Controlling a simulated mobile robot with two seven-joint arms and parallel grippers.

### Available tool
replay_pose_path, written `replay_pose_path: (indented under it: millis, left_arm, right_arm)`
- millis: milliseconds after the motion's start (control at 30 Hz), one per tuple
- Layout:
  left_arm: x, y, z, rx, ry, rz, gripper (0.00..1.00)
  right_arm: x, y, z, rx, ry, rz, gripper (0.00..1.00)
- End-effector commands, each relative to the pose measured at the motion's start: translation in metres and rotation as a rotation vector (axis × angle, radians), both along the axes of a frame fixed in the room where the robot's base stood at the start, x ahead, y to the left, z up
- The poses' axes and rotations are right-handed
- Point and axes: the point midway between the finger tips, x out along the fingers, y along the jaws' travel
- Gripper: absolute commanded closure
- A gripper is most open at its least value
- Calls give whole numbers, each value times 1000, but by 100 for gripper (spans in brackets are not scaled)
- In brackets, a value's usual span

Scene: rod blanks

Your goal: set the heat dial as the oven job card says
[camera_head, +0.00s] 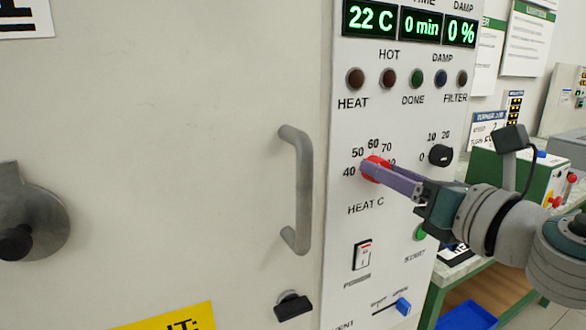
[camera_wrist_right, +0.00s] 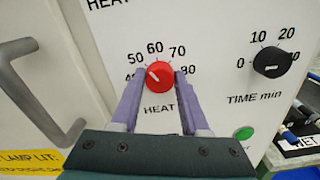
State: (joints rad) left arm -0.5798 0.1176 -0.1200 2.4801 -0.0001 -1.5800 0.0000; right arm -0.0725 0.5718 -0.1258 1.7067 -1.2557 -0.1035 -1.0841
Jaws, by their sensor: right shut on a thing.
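The red heat dial (camera_head: 376,168) is on the white oven panel (camera_head: 345,130), with a scale from 40 to 80 around it. In the right wrist view the red dial (camera_wrist_right: 159,76) shows a white pointer mark towards the upper left, around the 40 to 50 side; its exact value is hard to read. My right gripper (camera_head: 374,170) is shut on the dial, with its purple fingers on either side; the right gripper (camera_wrist_right: 158,84) shows the same in the wrist view. The temperature display (camera_head: 370,19) reads 22 C. I cannot identify the oven job card. My left gripper is out of view.
The black time dial (camera_head: 440,155) is right of the heat dial. A green button (camera_head: 420,232), a power switch (camera_head: 362,254) and a blue slider (camera_head: 402,306) sit lower. The grey door handle (camera_head: 303,190) sticks out at left. Unlit lamps are above.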

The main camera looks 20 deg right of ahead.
Motion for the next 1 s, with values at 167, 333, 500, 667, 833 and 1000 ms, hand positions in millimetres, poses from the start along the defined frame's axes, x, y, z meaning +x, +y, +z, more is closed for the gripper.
replay_pose_path:
  millis: [167, 333, 500, 667, 833, 1000]
  left_arm:
    - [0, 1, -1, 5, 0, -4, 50]
    - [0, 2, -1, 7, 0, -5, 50]
    - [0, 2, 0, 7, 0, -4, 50]
    - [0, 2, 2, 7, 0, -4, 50]
    - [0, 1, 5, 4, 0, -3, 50]
    - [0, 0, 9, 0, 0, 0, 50]
  right_arm:
    - [0, 0, 0, 169, 12, 0, 100]
    - [0, -1, 0, 329, 25, 0, 100]
    - [0, -2, 0, 492, 38, -1, 100]
    - [0, -2, 0, 642, 50, 1, 100]
    - [0, -2, -1, 804, 62, 0, 100]
    - [0, -2, -1, 965, 75, 0, 100]
